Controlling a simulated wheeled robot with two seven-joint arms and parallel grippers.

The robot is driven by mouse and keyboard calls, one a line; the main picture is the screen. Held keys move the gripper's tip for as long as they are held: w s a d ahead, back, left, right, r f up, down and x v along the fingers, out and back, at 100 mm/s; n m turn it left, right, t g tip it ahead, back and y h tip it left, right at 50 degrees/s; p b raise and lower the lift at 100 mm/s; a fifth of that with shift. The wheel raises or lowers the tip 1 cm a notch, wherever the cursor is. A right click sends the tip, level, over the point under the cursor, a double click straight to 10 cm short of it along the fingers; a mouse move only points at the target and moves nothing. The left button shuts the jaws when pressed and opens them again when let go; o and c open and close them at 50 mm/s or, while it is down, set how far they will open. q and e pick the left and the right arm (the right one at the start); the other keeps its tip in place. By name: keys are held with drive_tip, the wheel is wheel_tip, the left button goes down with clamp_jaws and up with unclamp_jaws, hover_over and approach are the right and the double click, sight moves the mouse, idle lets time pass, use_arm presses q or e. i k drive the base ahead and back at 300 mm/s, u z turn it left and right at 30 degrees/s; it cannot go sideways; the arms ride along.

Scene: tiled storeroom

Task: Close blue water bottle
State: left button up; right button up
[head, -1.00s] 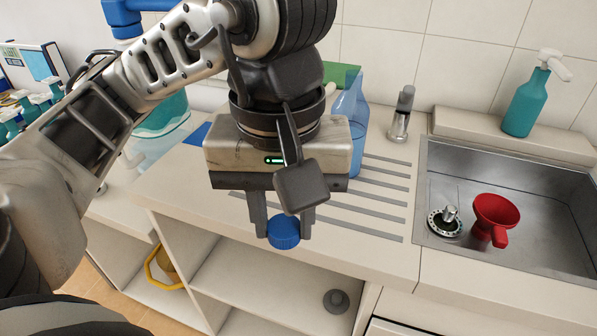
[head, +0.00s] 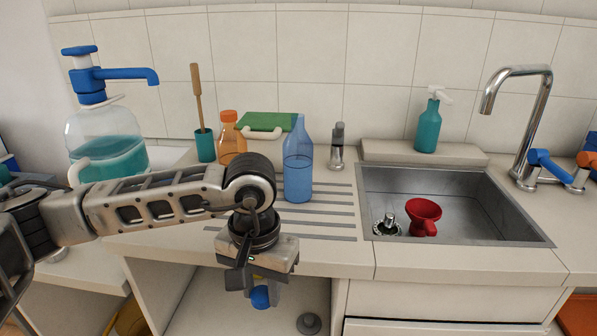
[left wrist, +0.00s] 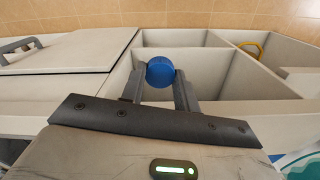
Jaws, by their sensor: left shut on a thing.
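The blue water bottle (head: 298,165) stands upright and uncapped on the ribbed drainboard of the counter in the head view. It is clear blue with water in its lower part. My left gripper (head: 262,292) is shut on a blue cap (head: 260,298), in front of the counter's front edge and lower than the countertop. In the left wrist view the cap (left wrist: 160,72) sits between the two fingertips. The bottle is behind and to the right of the left gripper, apart from it. My right gripper is not in view.
A sink (head: 450,205) with a red funnel (head: 423,215) lies right of the bottle. An orange-capped bottle (head: 231,140), a teal brush holder (head: 205,145) and a large pump jug (head: 105,140) stand to its left. A metal dispenser (head: 337,147) stands close behind. Open shelves (head: 190,300) lie below.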

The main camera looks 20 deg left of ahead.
sight(297, 147)
drive_tip(key=z, duration=0.75)
drive_tip(key=k, duration=0.35)
drive_tip(key=u, duration=1.2)
